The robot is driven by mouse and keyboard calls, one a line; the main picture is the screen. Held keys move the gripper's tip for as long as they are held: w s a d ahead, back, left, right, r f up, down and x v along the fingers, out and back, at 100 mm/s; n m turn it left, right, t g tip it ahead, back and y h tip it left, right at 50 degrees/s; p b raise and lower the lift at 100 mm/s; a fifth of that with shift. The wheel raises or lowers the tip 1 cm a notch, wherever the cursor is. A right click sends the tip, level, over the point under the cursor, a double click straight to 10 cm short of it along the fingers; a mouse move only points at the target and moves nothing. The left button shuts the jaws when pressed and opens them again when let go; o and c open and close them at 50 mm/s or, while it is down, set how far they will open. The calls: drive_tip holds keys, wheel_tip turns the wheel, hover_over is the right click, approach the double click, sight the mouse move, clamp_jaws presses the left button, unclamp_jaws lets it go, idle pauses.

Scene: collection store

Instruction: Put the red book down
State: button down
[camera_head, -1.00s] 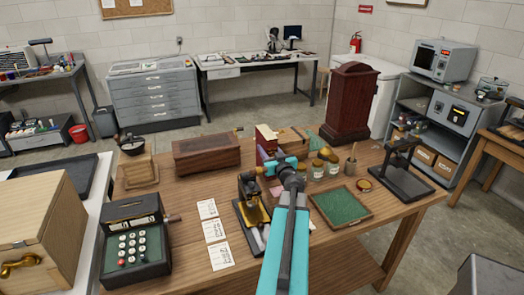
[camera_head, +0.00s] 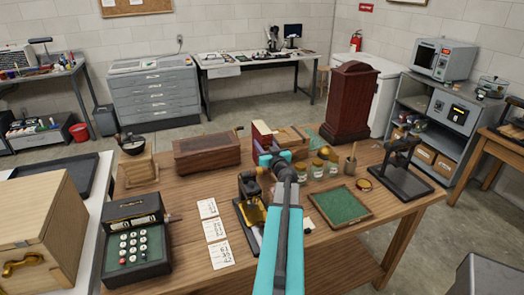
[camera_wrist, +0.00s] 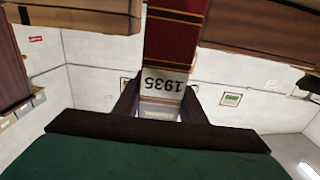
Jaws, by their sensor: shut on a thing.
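The red book (camera_head: 262,132) stands upright at the back middle of the wooden table, its red cover and pale page edge showing above my gripper. In the wrist view the red book (camera_wrist: 176,42) has gold bands and a pale label reading 1935, upside down. My gripper (camera_wrist: 160,103) is shut on the book, with a dark finger on each side of the label. In the head view my gripper (camera_head: 272,158) and arm hide the book's lower part. I cannot tell whether its bottom touches the table.
A brown wooden box (camera_head: 207,155) lies left of the book. A light wooden box (camera_head: 291,139) is close on its right. Several lidded jars (camera_head: 317,169), a brass instrument (camera_head: 250,195) and a green-lined tray (camera_head: 341,205) stand nearby. A tall dark-red case (camera_head: 350,102) rises at the back right.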

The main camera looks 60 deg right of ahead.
drive_tip(key=shift+w+d+f, duration=0.1)
drive_tip(key=shift+w+f, duration=0.05)
drive_tip(key=shift+f, duration=0.45)
drive_tip(key=shift+w+d+f, duration=0.15)
drive_tip(key=shift+w+f, duration=0.05)
drive_tip(key=shift+f, duration=0.35)
drive_tip(key=shift+w+d+f, duration=0.1)
drive_tip(key=shift+w+f, duration=0.05)
drive_tip(key=shift+f, duration=0.55)
drive_tip(key=c, duration=1.1)
unclamp_jaws()
drive_tip(key=shift+b+v, duration=0.85)
drive_tip(key=shift+v, duration=5.2)
